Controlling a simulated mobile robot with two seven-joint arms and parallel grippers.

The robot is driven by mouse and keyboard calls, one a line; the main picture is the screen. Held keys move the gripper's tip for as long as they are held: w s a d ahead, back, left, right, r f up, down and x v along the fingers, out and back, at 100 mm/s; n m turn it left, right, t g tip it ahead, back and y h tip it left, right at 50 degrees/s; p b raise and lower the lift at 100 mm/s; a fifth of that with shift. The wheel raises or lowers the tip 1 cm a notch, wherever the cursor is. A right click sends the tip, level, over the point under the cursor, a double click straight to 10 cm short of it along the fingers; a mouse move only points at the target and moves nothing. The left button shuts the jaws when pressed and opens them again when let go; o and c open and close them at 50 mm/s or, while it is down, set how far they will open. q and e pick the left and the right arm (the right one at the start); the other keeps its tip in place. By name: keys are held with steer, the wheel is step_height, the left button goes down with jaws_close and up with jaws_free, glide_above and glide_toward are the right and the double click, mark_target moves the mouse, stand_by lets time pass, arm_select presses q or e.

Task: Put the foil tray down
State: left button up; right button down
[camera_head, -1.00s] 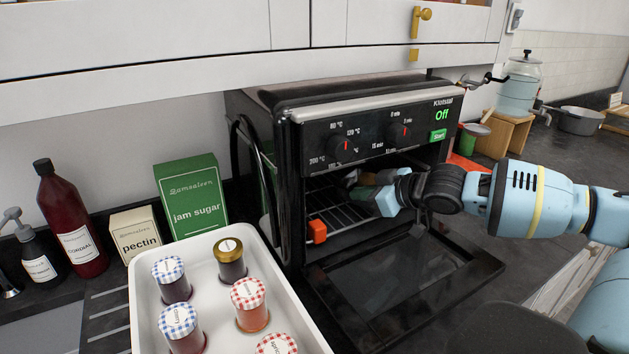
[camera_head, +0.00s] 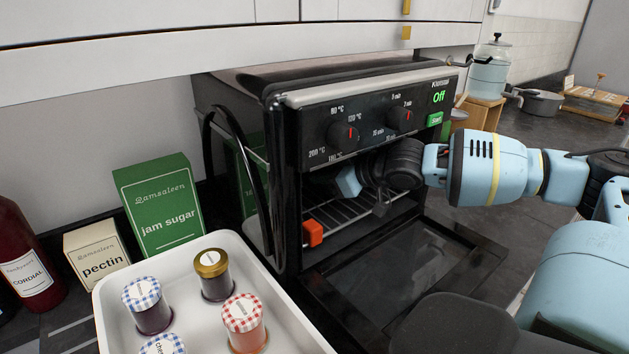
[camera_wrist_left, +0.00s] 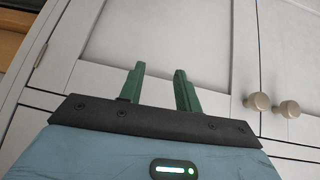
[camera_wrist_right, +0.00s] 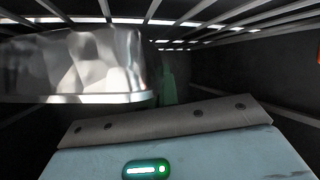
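The shiny foil tray (camera_wrist_right: 75,65) shows at the left of the right wrist view, inside the oven. A green finger of my right gripper (camera_wrist_right: 160,85) stands close against the tray's side; the other finger is hidden behind the tray. The gripper looks closed on the tray's edge. In the head view my right wrist reaches into the oven (camera_head: 330,100), hiding the tray. My left gripper (camera_wrist_left: 158,85) is open and empty before white cabinet doors.
The oven door (camera_head: 385,280) is folded down. An orange block-like part (camera_head: 313,233) sits at the rack's left front. A white tray (camera_head: 270,290) with several jars stands in front left, beside a jam sugar box (camera_head: 160,205). The control panel hangs close above my right wrist.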

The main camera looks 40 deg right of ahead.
steer(key=shift+s+f, duration=0.2)
steer(key=shift+s+d+r, duration=0.1)
steer(key=shift+s+r, duration=0.2)
steer(key=shift+s, duration=0.15)
steer(key=shift+w+f, duration=0.3)
arm_select(q)
steer(key=shift+s+d+f, duration=0.1)
steer(key=shift+s+f, duration=0.15)
steer(key=shift+s, duration=0.25)
steer(key=shift+s+d+f, duration=0.1)
steer(key=shift+s+f, duration=0.1)
steer(key=shift+s, duration=0.3)
arm_select(e)
steer(key=c, duration=1.7)
jaws_free()
steer(key=shift+s, duration=0.1)
arm_select(q)
steer(key=shift+w, duration=0.1)
arm_select(e)
steer(key=shift+r, duration=0.1)
